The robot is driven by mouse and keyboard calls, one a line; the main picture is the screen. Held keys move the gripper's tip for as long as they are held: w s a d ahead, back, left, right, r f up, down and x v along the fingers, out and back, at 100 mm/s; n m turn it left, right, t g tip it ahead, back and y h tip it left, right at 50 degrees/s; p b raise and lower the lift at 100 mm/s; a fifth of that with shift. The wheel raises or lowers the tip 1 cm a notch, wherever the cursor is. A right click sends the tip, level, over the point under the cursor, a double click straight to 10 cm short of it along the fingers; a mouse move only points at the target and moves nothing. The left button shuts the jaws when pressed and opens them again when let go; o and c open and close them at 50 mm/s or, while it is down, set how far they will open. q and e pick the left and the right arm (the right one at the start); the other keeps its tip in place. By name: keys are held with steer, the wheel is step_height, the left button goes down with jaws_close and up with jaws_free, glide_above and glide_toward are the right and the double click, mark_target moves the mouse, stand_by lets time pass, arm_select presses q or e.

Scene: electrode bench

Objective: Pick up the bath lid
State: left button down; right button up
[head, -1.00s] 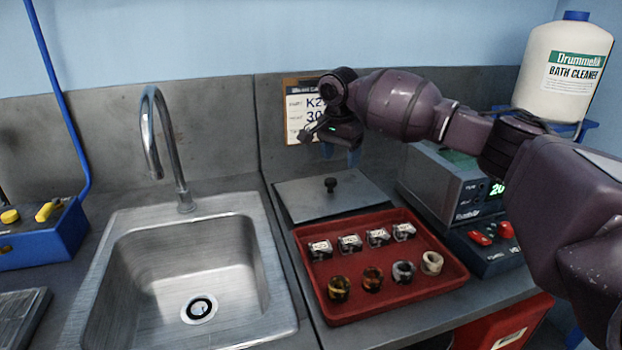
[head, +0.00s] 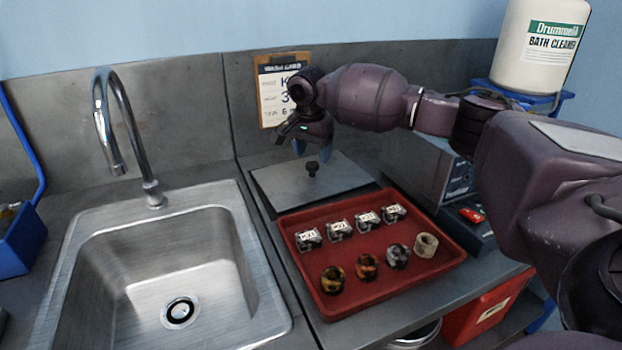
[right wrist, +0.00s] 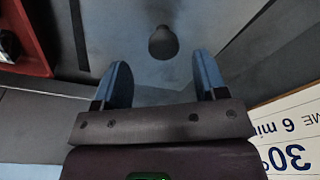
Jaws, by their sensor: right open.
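The bath lid (head: 290,187) is a flat grey metal plate with a black knob (head: 313,168) near its middle. It lies on the counter behind the red tray. In the right wrist view the knob (right wrist: 163,43) stands a little beyond the fingertips, roughly between them, over the grey lid (right wrist: 130,30). My right gripper (head: 312,148) is open, with blue fingers, above the lid and close to the knob. It is empty, and its blue fingers also show in the right wrist view (right wrist: 162,78). My left gripper is not in view.
A red tray (head: 318,303) with several labelled clear boxes and ring-shaped pieces sits in front of the lid. A steel sink (head: 75,240) with a tall faucet (head: 122,120) is at left. A clipboard card (head: 272,95) leans behind.

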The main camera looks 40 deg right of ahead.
mark_target(312, 163)
steer(key=f, duration=0.3)
steer(key=f+b, duration=0.1)
steer(key=shift+w+d+f, duration=0.15)
steer(key=shift+w+f, duration=0.05)
steer(key=shift+w, duration=0.15)
steer(key=shift+f, duration=0.15)
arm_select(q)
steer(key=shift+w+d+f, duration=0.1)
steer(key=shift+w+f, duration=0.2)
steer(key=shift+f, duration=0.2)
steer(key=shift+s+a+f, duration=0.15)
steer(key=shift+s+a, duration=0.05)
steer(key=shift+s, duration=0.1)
arm_select(e)
jaws_close()
steer(key=shift+r, duration=0.25)
